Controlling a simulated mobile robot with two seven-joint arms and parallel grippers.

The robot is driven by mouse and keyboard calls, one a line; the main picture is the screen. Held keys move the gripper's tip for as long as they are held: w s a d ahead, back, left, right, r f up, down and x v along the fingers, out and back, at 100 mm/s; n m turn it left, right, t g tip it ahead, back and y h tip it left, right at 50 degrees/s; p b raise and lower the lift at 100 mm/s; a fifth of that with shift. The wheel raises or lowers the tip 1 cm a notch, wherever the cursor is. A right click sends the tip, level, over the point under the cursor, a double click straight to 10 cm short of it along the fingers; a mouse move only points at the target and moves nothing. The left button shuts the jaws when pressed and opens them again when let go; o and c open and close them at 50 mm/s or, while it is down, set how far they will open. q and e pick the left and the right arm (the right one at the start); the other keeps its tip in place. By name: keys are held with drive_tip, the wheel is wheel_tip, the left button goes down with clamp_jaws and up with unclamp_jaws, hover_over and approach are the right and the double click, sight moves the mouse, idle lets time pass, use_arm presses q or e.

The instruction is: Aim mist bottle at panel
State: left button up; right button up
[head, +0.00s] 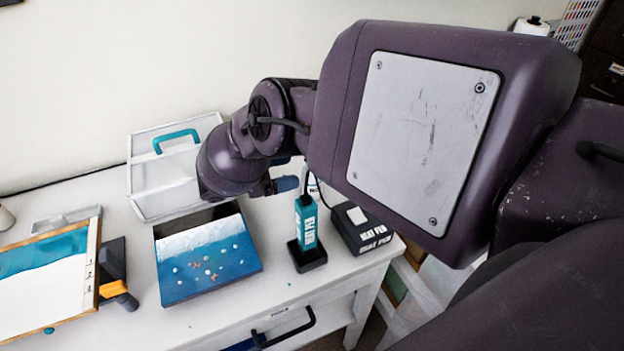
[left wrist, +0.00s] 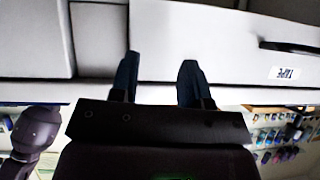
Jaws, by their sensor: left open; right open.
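The wave panel (head: 208,262), blue with a white band and small shell-like pieces, lies on the white table left of centre. A second panel (head: 45,285), teal and white in a wooden frame, lies at the far left. In the left wrist view, my left gripper (left wrist: 159,78) is open and empty, in front of the table's drawers.
A clear case (head: 165,165) with a teal handle stands behind. A black and orange tool (head: 116,284) lies between the panels. A drawer label (left wrist: 292,74) reads TAPE.

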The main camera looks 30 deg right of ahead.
drive_tip(key=p+x, duration=0.1)
drive_tip(key=x, duration=0.4)
drive_tip(key=shift+a, duration=0.1)
drive_tip(key=c, duration=1.4)
drive_tip(key=shift+w+r, duration=0.1)
